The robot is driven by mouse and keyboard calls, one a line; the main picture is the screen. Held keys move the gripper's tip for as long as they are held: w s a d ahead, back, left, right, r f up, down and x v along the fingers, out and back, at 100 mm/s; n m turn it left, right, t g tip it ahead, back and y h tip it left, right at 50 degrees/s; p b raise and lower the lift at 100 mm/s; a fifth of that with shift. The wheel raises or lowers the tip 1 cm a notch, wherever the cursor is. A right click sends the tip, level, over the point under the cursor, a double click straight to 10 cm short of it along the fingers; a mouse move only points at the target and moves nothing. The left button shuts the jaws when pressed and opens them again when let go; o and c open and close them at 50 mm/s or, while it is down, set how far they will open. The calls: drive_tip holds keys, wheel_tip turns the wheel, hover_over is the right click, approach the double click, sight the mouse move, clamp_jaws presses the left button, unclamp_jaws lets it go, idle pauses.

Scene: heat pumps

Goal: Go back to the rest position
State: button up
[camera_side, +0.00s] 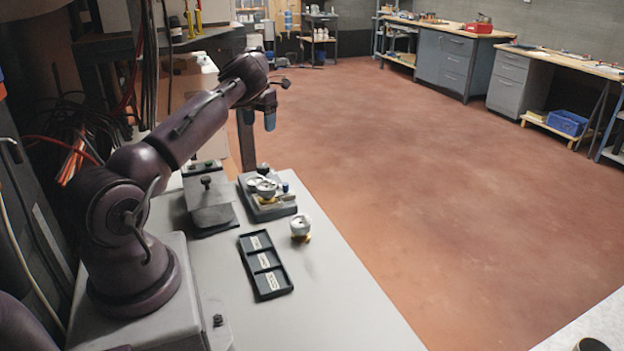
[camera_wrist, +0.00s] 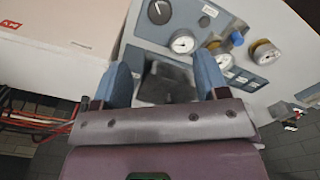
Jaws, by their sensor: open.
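My gripper (camera_side: 270,112) is raised above the far end of the white table (camera_side: 335,309), at the end of my outstretched arm. In the wrist view its two blue-grey fingers (camera_wrist: 165,84) stand wide apart with nothing held between them. Below and beyond the fingers is a grey panel (camera_side: 279,209) with gauges, a black knob and a blue knob; it also shows in the wrist view (camera_wrist: 139,32).
A black three-compartment tray (camera_side: 286,290) with pale labels lies on the table. A single white gauge with a yellow base (camera_side: 300,227) stands beside it. A grey fixture with a black knob (camera_side: 209,205) sits near my arm. The air above the table's front is free.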

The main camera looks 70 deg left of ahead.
drive_tip(key=w+a+r+n+t+y, duration=0.3)
drive_tip(key=a+r+n+t+y, duration=0.3)
drive_tip(key=a+n, duration=0.25)
drive_tip(key=s+d+r+n+y, duration=0.2)
drive_tip(key=d+r+n+y, duration=0.35)
drive_tip(key=n, duration=0.85)
drive_tip(key=s+d+r+n+h, duration=0.2)
drive_tip(key=s+d+h, duration=0.1)
drive_tip(key=d, duration=1.3)
drive_tip(key=s+d+r+n+h, duration=0.2)
drive_tip(key=s+d+h, duration=0.2)
drive_tip(key=d, duration=1.3)
drive_tip(key=s+d+r+n+h, duration=0.2)
drive_tip(key=s+d+h, duration=0.2)
drive_tip(key=d, duration=1.3)
drive_tip(key=shift+s+n, duration=0.35)
drive_tip(key=shift+s, duration=0.65)
